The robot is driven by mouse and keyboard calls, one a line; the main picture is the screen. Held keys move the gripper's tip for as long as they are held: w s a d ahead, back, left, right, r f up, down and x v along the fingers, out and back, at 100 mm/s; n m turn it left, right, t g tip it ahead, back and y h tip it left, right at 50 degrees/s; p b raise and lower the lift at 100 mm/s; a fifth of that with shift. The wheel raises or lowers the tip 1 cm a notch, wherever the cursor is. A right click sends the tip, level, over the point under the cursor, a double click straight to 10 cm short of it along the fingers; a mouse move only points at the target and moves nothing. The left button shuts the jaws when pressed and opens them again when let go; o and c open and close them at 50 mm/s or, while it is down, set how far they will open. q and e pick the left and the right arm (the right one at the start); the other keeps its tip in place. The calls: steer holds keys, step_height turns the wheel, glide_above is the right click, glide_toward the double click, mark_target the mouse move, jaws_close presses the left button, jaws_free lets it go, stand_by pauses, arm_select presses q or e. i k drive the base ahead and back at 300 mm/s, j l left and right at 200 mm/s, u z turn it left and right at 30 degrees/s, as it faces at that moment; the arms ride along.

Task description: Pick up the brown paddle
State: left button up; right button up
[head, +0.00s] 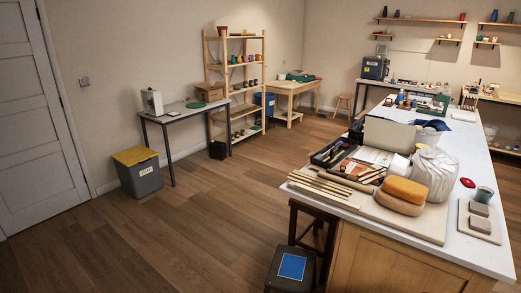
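I cannot pick out the brown paddle for certain. Several small brown wooden tools (370,176) lie close together on the long white-topped worktable at the right, and they are too small to tell apart. A dark tray (333,152) with tools in it lies behind them. Light wooden sticks (322,186) lie in front of them, near the table's left edge. Neither of my grippers is in view.
The wooden floor (200,215) to the left is clear.

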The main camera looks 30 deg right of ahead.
mark_target(350, 177)
steer(key=i+j+z, duration=0.1)
steer(key=z, duration=0.3)
steer(key=i+j+z, duration=0.15)
steer(key=z, duration=0.3)
steer(key=i+j+z, duration=0.2)
steer(key=z, duration=0.2)
steer(key=i+j+z, duration=0.1)
steer(key=j+z, duration=0.15)
steer(key=z, duration=0.15)
steer(key=j+z, duration=0.25)
steer(key=z, duration=0.15)
steer(key=i, duration=0.05)
